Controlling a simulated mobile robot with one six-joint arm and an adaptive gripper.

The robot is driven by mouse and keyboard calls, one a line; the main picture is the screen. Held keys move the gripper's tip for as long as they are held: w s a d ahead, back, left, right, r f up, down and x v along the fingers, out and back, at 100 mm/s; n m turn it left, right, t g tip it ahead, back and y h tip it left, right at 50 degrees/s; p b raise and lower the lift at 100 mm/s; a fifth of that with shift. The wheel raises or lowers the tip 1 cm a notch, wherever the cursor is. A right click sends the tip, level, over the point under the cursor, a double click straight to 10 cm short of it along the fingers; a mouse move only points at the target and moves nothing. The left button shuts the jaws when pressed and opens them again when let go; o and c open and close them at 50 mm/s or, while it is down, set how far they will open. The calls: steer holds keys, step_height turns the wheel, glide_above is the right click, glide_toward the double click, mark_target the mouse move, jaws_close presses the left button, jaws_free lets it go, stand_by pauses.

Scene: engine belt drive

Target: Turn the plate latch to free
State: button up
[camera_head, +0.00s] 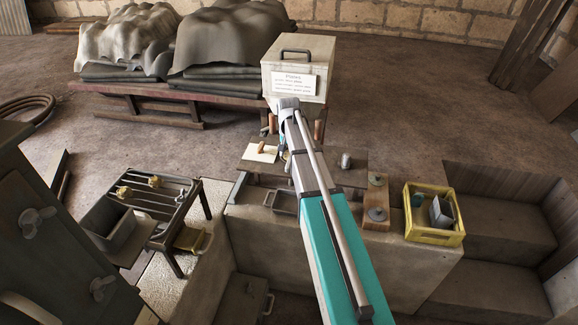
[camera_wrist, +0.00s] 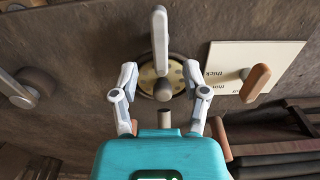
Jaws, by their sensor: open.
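In the wrist view a pale grey lever (camera_wrist: 159,32) stands upright in the picture, on a round brass disc (camera_wrist: 150,82) with a dark hub; it looks like the plate latch, though no label confirms this. My gripper (camera_wrist: 160,75) is open, its two fingers on either side of the disc with a gap between them. I cannot tell whether either finger touches the disc. A short grey peg shows between the fingers, just in front of my teal gripper body. In the head view my arm hides most of the latch area and the gripper.
An orange-brown handle (camera_wrist: 256,83) lies over a cream card (camera_wrist: 225,63) right of my gripper; a grey lever (camera_wrist: 14,88) is left. In the head view, a labelled box (camera_head: 298,62) stands behind my arm, and a yellow crate (camera_head: 433,238) stands right on the bench.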

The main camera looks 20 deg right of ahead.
mark_target(289, 162)
steer(key=shift+f+b, duration=1.8)
steer(key=shift+f, duration=0.3)
jaws_close()
